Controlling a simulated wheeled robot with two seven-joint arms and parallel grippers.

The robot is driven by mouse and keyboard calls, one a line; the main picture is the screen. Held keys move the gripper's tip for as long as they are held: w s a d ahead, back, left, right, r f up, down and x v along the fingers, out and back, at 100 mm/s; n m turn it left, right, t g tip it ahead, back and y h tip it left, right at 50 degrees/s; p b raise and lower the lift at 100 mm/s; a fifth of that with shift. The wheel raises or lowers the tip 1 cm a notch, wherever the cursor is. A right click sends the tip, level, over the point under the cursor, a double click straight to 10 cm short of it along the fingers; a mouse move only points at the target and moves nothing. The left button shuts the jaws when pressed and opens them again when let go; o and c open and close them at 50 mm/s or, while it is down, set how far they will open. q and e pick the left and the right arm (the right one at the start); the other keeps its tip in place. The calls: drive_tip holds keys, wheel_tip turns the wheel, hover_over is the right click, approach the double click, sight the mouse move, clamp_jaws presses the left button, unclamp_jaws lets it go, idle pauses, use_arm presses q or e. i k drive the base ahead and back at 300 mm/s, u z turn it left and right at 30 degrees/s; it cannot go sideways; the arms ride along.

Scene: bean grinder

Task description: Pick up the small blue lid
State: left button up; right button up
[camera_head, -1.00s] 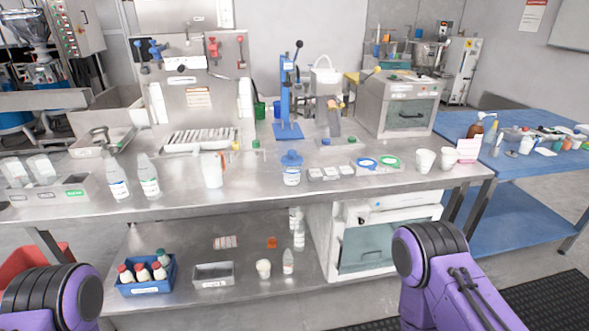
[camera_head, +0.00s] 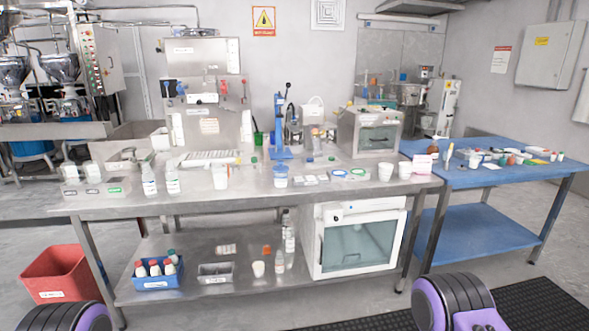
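A small blue lid (camera_head: 309,159) seems to lie flat on the steel table (camera_head: 240,193), right of the blue press stand; it is tiny here. A clear tub with a blue lid (camera_head: 281,170) stands nearer the table's front. A white disc with a blue ring (camera_head: 340,173) lies to the right of that tub. I cannot tell for sure which of these is the small blue lid. Only purple and black links of my arms show at the bottom left and bottom right, well short of the table. Both grippers are out of the picture.
White cups (camera_head: 386,172) and bottles (camera_head: 149,180) stand near the front edge. A blue table (camera_head: 500,172) is at right. A red bin (camera_head: 55,272) is on the floor at left.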

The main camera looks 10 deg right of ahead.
sight(281, 167)
drive_tip(key=z, duration=0.6)
drive_tip(key=i, duration=0.8)
drive_tip(key=z, duration=0.45)
